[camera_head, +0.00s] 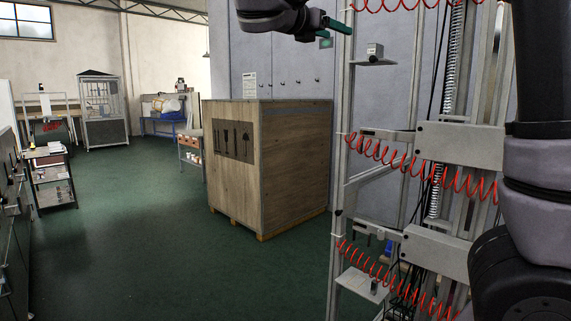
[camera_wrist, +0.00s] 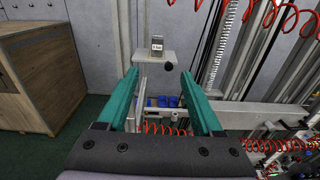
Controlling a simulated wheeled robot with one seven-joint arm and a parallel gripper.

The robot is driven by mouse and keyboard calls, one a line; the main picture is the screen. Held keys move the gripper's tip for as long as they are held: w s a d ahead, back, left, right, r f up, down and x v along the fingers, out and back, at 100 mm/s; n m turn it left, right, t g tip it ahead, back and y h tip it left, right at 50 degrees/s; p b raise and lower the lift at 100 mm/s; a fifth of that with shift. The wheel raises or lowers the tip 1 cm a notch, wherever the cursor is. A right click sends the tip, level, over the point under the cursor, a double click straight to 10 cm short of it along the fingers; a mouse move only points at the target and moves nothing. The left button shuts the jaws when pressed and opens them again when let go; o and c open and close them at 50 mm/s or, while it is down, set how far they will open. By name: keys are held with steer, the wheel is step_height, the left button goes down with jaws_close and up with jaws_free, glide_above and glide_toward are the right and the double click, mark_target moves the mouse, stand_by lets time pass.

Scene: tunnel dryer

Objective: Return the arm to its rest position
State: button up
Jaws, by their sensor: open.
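My gripper (camera_head: 337,25) is at the top centre of the head view, at the end of my arm. Its green fingers are apart and empty. In the wrist view my gripper (camera_wrist: 158,80) shows both green fingers spread wide with nothing between them. Beyond the fingertips is a small grey metal shelf (camera_wrist: 142,58) with a small grey box (camera_wrist: 157,44) on it. The same small box (camera_head: 374,50) stands on its shelf in the head view, to the right of and a little below my fingers.
A metal frame (camera_head: 341,185) with red coiled hoses (camera_head: 375,150) stands close on the right. A large wooden crate (camera_head: 285,155) stands in the middle. Grey cabinets (camera_head: 300,60) are behind. A small cart (camera_head: 52,180) is at left. The green floor (camera_head: 130,230) between is clear.

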steer(key=s+d+f+m+g+y, duration=0.35)
steer(key=s+d+f+m, duration=0.2)
steer(key=d+f, duration=0.3)
steer(key=s+d+f+m+g+y, duration=0.3)
steer(key=s+d+f+m+g, duration=0.1)
steer(key=d+f+m, duration=0.4)
steer(key=s+a+f+m+t+y, duration=0.1)
steer(key=s+f+m+y, duration=0.2)
steer(key=m, duration=0.5)
steer(key=s+a+f+m+t+y, duration=0.1)
steer(key=s+f+m+y, duration=0.3)
steer(key=m, duration=0.5)
steer(key=s+y, duration=0.1)
steer(key=s, duration=0.1)
steer(key=shift+s+a, duration=0.3)
steer(key=shift+s, duration=0.1)
steer(key=shift+m, duration=0.25)
